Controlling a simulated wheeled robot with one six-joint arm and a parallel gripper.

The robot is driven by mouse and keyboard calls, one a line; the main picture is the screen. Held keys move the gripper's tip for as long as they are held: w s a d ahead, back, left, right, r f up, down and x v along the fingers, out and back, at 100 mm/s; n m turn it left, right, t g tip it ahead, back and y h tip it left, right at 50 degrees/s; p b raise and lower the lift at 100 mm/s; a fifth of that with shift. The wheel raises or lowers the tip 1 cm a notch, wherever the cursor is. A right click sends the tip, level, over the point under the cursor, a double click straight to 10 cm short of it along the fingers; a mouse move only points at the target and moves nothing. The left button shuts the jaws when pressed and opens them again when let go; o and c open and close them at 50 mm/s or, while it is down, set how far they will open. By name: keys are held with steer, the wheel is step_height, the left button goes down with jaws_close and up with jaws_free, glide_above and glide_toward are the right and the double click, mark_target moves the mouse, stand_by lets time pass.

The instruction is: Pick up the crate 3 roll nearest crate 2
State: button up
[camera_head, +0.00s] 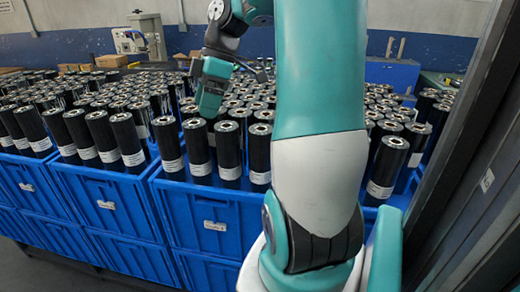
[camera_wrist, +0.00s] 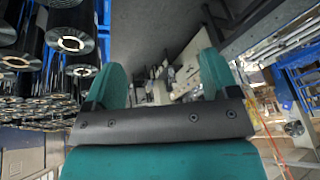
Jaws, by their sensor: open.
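Black rolls with pale ring-shaped ends and white labels stand upright and close together in blue crates. In the head view, one crate (camera_head: 210,222) is in the centre, another (camera_head: 108,200) is to its left, and a third (camera_head: 22,180) is at the far left. Crate label numbers are too small to read. Front rolls (camera_head: 228,150) of the centre crate stand just below my gripper (camera_head: 212,88). In the wrist view my gripper (camera_wrist: 158,72) has its two teal fingers apart with nothing between them. Rolls (camera_wrist: 72,30) appear left of the fingers, apart from them.
My arm hides part of the rolls and the crate right of centre. More rolls (camera_head: 388,165) stand right of my arm, near a dark upright frame (camera_head: 470,170) at the right edge. A blue-and-white wall is behind. Grey floor shows at the lower left.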

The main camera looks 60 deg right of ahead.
steer(key=s+d+r+p, duration=0.25)
steer(key=s+d, duration=0.25)
steer(key=d, duration=0.6)
steer(key=n, duration=0.1)
glide_toward(261, 129)
steer(key=shift+t, duration=0.4)
steer(key=x, duration=0.5)
steer(key=shift+s+a+f+p, duration=0.1)
steer(key=shift+s+f+p, duration=0.15)
steer(key=shift+s+p, duration=0.1)
steer(key=shift+h, duration=0.3)
steer(key=shift+p+x, duration=1.1)
steer(key=shift+x, duration=2.1)
steer(key=shift+w, duration=0.1)
steer(key=shift+c, duration=0.3)
steer(key=c, duration=1.4)
jaws_close()
steer(key=shift+r, duration=0.15)
